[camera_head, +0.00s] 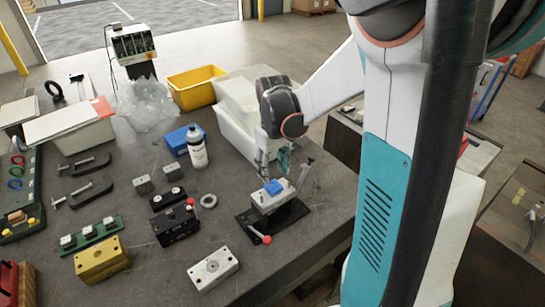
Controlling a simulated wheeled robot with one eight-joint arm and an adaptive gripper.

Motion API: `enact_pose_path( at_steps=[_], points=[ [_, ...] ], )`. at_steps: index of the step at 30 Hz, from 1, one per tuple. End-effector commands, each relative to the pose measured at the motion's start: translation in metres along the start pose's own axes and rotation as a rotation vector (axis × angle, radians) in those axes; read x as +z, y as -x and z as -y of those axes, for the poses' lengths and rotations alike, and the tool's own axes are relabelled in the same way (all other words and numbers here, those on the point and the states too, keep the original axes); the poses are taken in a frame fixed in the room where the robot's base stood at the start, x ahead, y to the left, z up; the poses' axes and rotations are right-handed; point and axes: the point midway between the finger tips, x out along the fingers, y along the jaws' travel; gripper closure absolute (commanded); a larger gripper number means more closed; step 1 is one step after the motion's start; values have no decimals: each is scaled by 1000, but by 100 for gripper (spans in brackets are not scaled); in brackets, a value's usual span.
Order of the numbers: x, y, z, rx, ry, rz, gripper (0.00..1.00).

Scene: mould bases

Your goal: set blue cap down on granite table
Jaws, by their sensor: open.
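A small blue cap (274,187) sits on top of a pale block held in a black clamp fixture (290,212) with a red-knobbed lever. The fixture stands on the dark grey granite table (318,232), near its right side. My gripper (273,174) points down with its fingers apart, just above or behind the cap. I cannot tell whether a finger touches the cap. Nothing shows between the fingers.
A white bottle (197,147), a blue box (184,139) and white bins (237,125) stand left of and behind my gripper. A metal ring (208,201), a black block (177,224) and a pale plate (213,267) lie left of the fixture. The table's front right is clear.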

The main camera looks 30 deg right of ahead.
Motion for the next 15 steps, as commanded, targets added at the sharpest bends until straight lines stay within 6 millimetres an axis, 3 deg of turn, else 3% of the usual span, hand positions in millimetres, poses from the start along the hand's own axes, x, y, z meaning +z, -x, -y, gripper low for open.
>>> enact_pose_path(
  at_steps=[6,15],
  points=[
    [0,-37,0,0,0,0,52],
    [0,-59,0,0,0,0,52]
  ],
)
